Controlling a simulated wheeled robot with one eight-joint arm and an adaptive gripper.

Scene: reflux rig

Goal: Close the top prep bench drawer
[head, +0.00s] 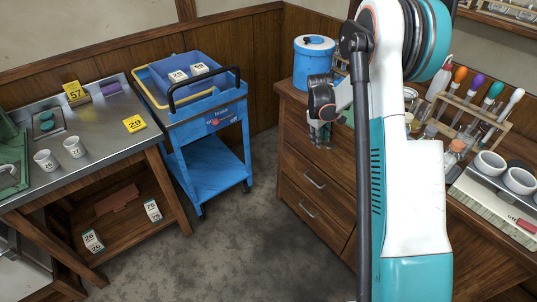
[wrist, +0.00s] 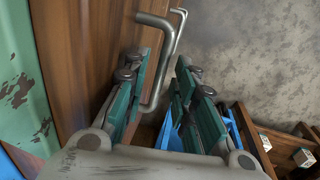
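The prep bench (head: 290,130) is a brown wooden cabinet with drawer fronts on its left-facing side. Two metal bar handles show there, an upper one (head: 314,180) and a lower one (head: 309,209). My gripper (head: 321,128) is near the upper part of this face, above both handles in the picture, and hides part of it. In the wrist view my gripper (wrist: 165,75) is open, fingers apart and empty. A large handle (wrist: 158,62) shows in the gap beside the left finger, with another behind it; contact cannot be told. I cannot tell how far any drawer stands out.
A blue cart (head: 205,125) with a bin stands left of the bench. A metal-topped table (head: 95,150) with cups and yellow tags is farther left. A blue canister (head: 313,60) and a tool rack (head: 475,110) stand on the bench. The floor (head: 230,240) between is clear.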

